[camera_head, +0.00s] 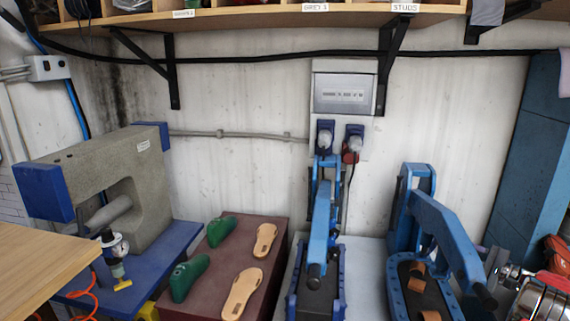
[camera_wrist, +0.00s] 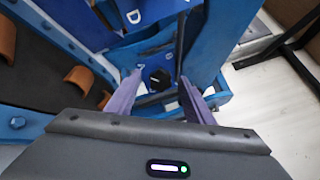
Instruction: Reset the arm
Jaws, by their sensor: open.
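In the wrist view my gripper (camera_wrist: 159,76) is open, its two purple-grey fingers apart with nothing held between them. Blue machine parts with a black round knob (camera_wrist: 158,79) show beyond and between the fingertips; I cannot tell how far off they are. A blue press bed with a black pad (camera_wrist: 48,75) and orange-brown curved straps (camera_wrist: 85,78) lies to the left of the fingers. In the head view a shiny metal and red part shows at the lower right edge; the gripper fingers cannot be made out there.
Two blue presses stand side by side, the left one (camera_head: 322,220) and the right one (camera_head: 446,228). Green lasts (camera_head: 189,277) and tan soles (camera_head: 241,292) lie on a brown block (camera_head: 205,305). A grey machine (camera_head: 95,165) stands left. A shelf (camera_head: 250,19) overhangs the back wall.

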